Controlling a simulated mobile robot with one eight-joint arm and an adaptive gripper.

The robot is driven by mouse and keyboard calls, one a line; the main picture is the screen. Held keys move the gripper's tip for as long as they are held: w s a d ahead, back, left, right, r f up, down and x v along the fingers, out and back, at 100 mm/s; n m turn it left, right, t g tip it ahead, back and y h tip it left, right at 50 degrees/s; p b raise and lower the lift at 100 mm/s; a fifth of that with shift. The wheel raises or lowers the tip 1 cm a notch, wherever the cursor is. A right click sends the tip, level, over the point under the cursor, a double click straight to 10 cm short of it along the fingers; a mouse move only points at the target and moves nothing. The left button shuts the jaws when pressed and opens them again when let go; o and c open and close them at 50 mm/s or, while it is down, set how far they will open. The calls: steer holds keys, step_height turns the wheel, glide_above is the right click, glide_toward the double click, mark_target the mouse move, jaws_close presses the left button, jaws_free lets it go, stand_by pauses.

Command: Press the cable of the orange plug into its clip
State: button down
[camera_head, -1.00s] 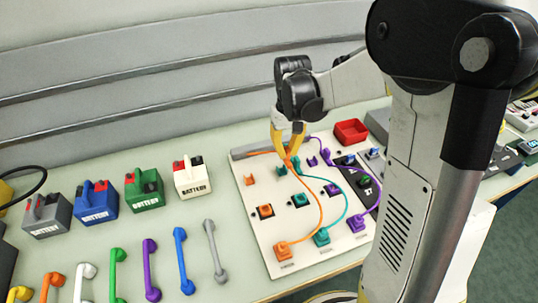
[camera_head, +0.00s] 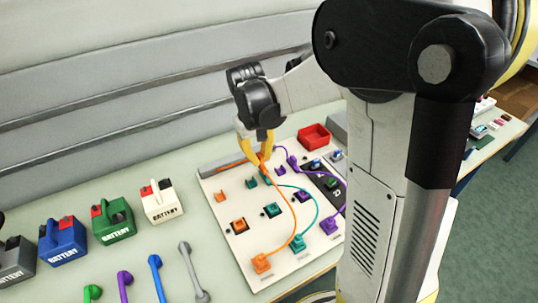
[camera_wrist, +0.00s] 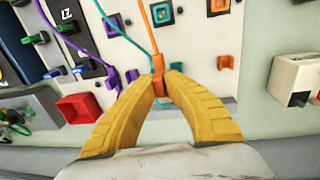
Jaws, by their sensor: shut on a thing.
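My gripper (camera_head: 260,160) is shut on the orange plug (camera_wrist: 158,68), over the far part of the white board (camera_head: 215,228). The orange cable (camera_head: 297,215) curves from the plug to an orange block (camera_head: 262,263) at the board's near edge. In the wrist view the cable (camera_wrist: 157,30) runs up from the plug. The small orange clip (camera_head: 221,196) is empty and stands left of my gripper; in the wrist view the clip (camera_wrist: 225,62) is to the right of the plug. An orange socket (camera_head: 239,226) is nearer than the clip. The fingers partly hide the plug.
Teal (camera_head: 313,205) and purple (camera_head: 307,168) cables lie right of the orange one. A teal clip (camera_head: 252,182) is close below my gripper. A red tray (camera_head: 313,137) stands behind the board. Batteries (camera_head: 115,220) and coloured handles stand left.

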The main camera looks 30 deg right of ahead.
steer(key=w+a, duration=0.3)
steer(key=a, duration=1)
steer(key=shift+f+b, duration=0.3)
steer(key=shift+a, duration=0.2)
steer(key=shift+f+b, duration=2.75)
steer(key=shift+f, duration=1.05)
steer(key=shift+d+r+y, duration=0.1)
steer(key=shift+y, duration=0.5)
